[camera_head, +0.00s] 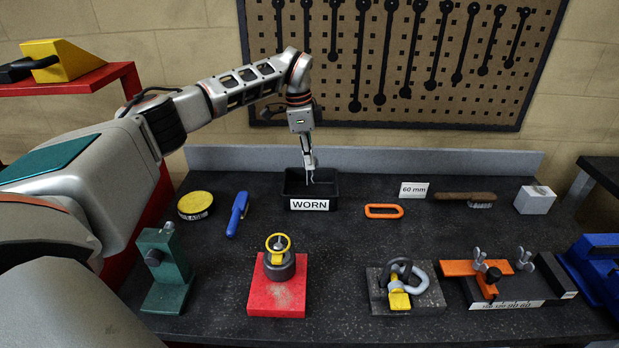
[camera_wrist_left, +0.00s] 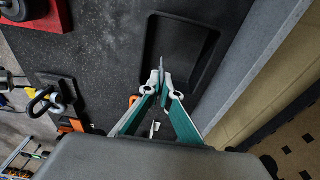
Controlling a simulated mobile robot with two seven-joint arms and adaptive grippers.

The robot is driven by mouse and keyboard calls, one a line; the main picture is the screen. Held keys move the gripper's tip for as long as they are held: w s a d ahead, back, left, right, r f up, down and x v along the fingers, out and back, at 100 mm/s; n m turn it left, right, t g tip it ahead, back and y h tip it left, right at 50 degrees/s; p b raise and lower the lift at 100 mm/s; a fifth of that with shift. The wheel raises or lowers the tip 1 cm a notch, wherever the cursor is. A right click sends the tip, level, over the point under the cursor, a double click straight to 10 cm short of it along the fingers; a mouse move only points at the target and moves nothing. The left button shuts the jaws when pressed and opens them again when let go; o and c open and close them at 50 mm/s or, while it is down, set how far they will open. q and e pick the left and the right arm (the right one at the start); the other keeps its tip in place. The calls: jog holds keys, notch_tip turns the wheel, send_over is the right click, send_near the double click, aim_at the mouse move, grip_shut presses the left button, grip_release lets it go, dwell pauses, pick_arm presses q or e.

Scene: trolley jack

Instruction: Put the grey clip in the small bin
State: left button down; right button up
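The small black bin (camera_head: 290,188) labelled WORN stands at the back of the bench, and its inside shows in the left wrist view (camera_wrist_left: 203,58). My left gripper (camera_head: 310,172) points down into the bin's opening. In the left wrist view its fingertips (camera_wrist_left: 162,82) are close together on a thin grey piece, which I take to be the grey clip (camera_wrist_left: 161,63). The clip is over the bin's inside; whether it touches the floor I cannot tell. My right gripper is in neither view.
A blue marker-like item (camera_head: 238,214) and a yellow-topped tin (camera_head: 195,204) lie left of the bin. An orange ring (camera_head: 384,211) and a brush (camera_head: 466,198) lie right. Several fixtures line the front, including a red block (camera_head: 278,298). A pegboard (camera_head: 400,65) stands behind.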

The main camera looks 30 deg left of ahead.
pick_arm(q)
jog(key=shift+f, duration=3.05)
jog(key=shift+f, duration=0.1)
jog(key=c, duration=2.3)
grip_release()
jog(key=r, duration=0.4)
jog(key=a+r, duration=0.1)
jog(key=r, duration=0.3)
jog(key=s+r, duration=0.1)
jog(key=r, duration=0.3)
jog(key=shift+a+r, duration=0.1)
jog(key=shift+a, duration=0.1)
